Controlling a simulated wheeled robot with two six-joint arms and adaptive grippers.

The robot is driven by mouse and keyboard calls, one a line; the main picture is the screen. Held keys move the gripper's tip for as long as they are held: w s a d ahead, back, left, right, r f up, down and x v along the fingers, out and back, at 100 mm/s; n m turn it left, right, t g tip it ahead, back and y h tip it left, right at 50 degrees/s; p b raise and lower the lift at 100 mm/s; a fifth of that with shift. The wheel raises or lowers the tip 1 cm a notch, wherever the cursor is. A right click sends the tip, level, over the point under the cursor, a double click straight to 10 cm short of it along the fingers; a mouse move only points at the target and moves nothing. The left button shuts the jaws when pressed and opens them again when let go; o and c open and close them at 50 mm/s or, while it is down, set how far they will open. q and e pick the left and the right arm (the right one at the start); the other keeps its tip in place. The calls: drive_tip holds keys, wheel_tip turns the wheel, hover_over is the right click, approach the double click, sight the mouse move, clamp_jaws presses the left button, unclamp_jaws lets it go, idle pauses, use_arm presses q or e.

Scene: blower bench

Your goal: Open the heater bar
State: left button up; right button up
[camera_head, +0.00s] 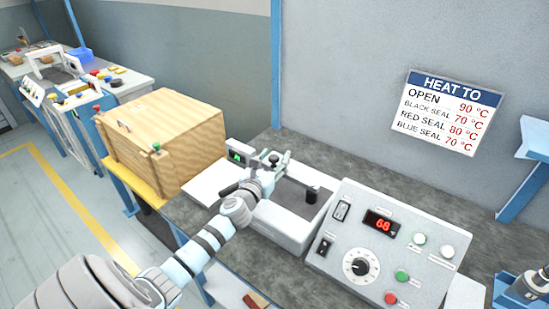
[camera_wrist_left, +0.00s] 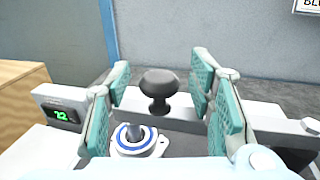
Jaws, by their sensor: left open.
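In the left wrist view a black knob (camera_wrist_left: 159,85) stands upright on a light bar, which I take to be the heater bar (camera_wrist_left: 262,114). My left gripper (camera_wrist_left: 162,76) is open, with teal finger pads on either side of the knob; I see gaps between pads and knob. In the head view my left gripper (camera_head: 265,168) is over the left part of the white heater unit (camera_head: 283,229) and hides part of the bar.
A green display (camera_wrist_left: 62,115) stands left of the bar. A control panel (camera_head: 390,240) reads 68 in red. A wall sign (camera_head: 447,112) lists heat settings, with OPEN at 90 °C. A wooden box (camera_head: 163,140) is to the left. Grey bench (camera_head: 425,195) is clear behind the panel.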

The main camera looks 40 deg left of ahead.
use_arm(q)
drive_tip(key=shift+r, duration=0.1)
drive_tip(key=shift+w, duration=0.1)
clamp_jaws()
idle(0.3)
